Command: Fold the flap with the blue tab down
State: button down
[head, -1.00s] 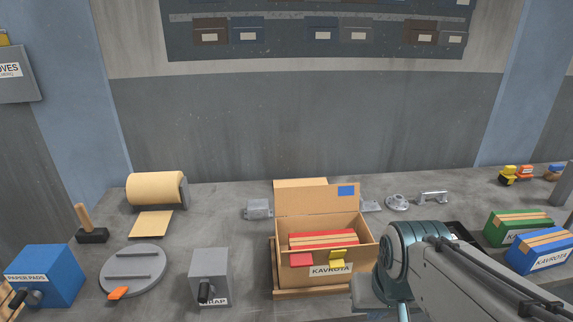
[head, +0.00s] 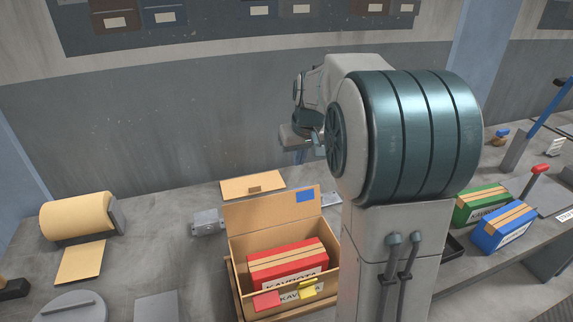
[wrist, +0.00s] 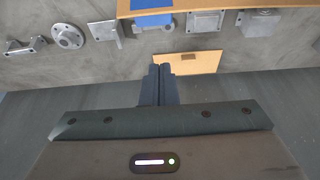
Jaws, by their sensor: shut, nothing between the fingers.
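The open cardboard box (head: 237,284) stands on the bench with a red package (head: 290,262) inside. Its back flap (head: 262,212) stands up, with the blue tab (head: 305,196) at its upper right corner. The blue tab (wrist: 152,19) and the flap's edge (wrist: 215,4) also show at the top of the wrist view. My gripper (wrist: 160,70) is shut and empty, its dark fingertips apart from the flap and on its wall side. In the head view my arm largely hides the gripper, which is up above the bench behind the box.
A flat tan panel (head: 252,185) lies behind the box. Metal castings stand nearby, including a round flange (wrist: 67,36) and a grey block (head: 207,222). A paper roll (head: 75,215) is at left. Green (head: 482,205) and blue (head: 505,228) boxes are at right. The wall is close behind.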

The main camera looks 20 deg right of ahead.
jog(key=w+p+x, duration=0.1)
jog(key=x, duration=1)
jog(key=s+r, duration=0.1)
jog(key=s, duration=0.1)
jog(key=s+r+p, duration=0.1)
jog(key=s, duration=0.1)
jog(key=shift+d+r, duration=0.2)
jog(key=shift+r, duration=0.05)
jog(key=shift+f+b, duration=0.1)
jog(key=shift+b, duration=0.5)
jog(key=shift+s+a+t+b, duration=0.1)
jog(key=shift+s+t+b, duration=0.1)
jog(key=shift+t+b, duration=0.2)
jog(key=shift+s+r+b, duration=0.1)
jog(key=shift+r+b, duration=0.15)
jog(key=shift+b, duration=0.15)
